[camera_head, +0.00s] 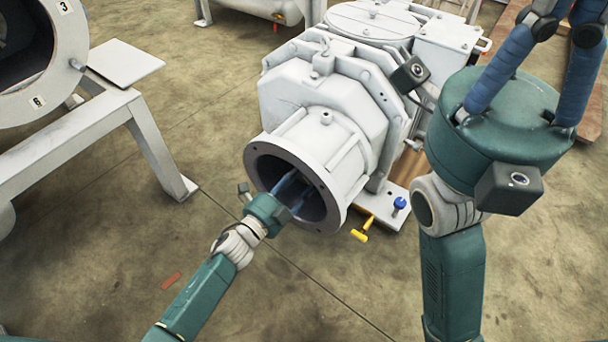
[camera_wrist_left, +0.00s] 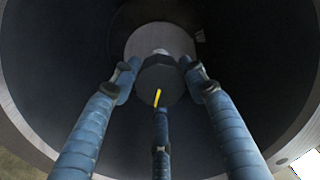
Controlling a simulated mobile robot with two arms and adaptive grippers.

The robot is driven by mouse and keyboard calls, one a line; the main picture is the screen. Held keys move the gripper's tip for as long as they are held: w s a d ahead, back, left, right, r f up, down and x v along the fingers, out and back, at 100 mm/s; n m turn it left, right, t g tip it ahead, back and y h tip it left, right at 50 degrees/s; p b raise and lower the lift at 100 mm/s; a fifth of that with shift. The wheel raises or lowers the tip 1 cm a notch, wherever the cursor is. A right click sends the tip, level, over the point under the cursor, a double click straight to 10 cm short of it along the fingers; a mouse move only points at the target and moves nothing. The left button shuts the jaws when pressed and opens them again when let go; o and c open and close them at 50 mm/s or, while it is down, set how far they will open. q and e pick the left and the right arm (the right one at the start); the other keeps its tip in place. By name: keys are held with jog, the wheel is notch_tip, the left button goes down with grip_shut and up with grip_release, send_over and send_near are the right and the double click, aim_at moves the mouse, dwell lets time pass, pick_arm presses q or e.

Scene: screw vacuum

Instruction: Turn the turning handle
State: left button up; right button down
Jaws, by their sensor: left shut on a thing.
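The white screw vacuum machine (camera_head: 335,95) stands in the middle of the head view, its round flanged opening (camera_head: 256,150) facing me. My left gripper (camera_head: 287,183) reaches into this opening. In the left wrist view, the blue fingers of my left gripper (camera_wrist_left: 160,82) are closed around a dark, round knob-like turning handle (camera_wrist_left: 158,72) with a yellow mark, deep in the dark bore. The knob is hidden in the head view. My right gripper (camera_head: 560,30) is raised at the upper right, its blue fingers spread with nothing visible between them; its tips are near the picture's edge.
A yellow handle (camera_head: 362,229) and a blue knob (camera_head: 400,204) are low beside the machine's base. A grey frame (camera_head: 150,140) bearing a numbered ring (camera_head: 30,88) stands at the left. The concrete floor (camera_head: 110,250) in front is mostly clear.

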pick_arm(q)
jog(key=shift+m, duration=0.7)
jog(key=o, duration=1.2)
jog(key=v, duration=1.2)
